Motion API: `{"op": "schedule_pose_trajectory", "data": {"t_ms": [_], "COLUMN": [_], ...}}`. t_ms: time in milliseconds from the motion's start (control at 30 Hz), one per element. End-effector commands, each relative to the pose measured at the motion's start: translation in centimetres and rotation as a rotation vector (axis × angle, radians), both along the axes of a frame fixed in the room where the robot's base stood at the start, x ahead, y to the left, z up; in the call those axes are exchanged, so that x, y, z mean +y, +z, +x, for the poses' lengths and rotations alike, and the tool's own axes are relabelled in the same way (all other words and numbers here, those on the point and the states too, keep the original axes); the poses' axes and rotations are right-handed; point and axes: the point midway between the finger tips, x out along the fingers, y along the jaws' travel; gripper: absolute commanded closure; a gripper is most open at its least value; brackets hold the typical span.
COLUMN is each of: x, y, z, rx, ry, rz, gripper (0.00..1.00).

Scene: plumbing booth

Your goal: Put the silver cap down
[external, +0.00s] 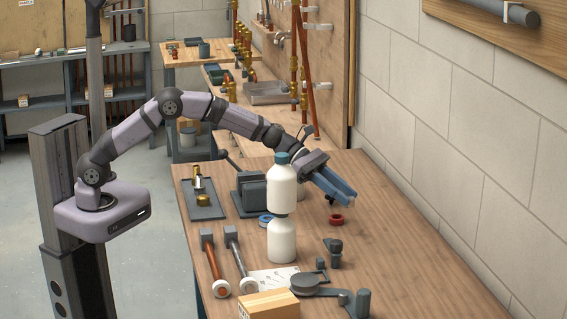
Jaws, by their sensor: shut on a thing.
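My gripper (345,190) reaches over the right part of the wooden bench, its blue fingers slanting down to the right. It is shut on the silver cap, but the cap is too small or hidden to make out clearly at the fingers. A grey tray (208,213) at the bench's left holds a brass-and-silver fitting (197,178) and a gold-coloured cap (203,200).
A white bottle with a blue top (282,187) appears directly above another white bottle (281,241), close left of my gripper. Two long-handled tools (215,263), a cardboard box (268,305) and dark fittings (335,252) lie nearer. The bench's right side (400,245) is clear.

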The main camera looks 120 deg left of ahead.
Motion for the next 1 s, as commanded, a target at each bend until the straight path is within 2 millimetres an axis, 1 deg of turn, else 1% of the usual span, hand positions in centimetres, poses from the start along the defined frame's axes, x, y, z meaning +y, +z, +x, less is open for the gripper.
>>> {"op": "schedule_pose_trajectory", "data": {"t_ms": [33,200,300,400,633,900,1000], "x": [0.0,0.0,0.0,0.0,0.0,0.0,0.0], "y": [-0.8,-3.5,-4.8,-5.5,-6.0,-8.9,-9.4], "z": [0.0,-0.1,-0.1,0.0,0.0,0.0,0.0], "rx": [0.003,0.005,0.003,0.002,0.002,0.002,0.002], "ry": [0.001,0.0,0.001,0.0,0.0,0.001,0.0], "rz": [-0.003,-0.004,-0.003,-0.002,-0.001,-0.003,-0.001], "gripper": [0.95,0.95,0.95,0.95,0.95,0.95,0.95]}}
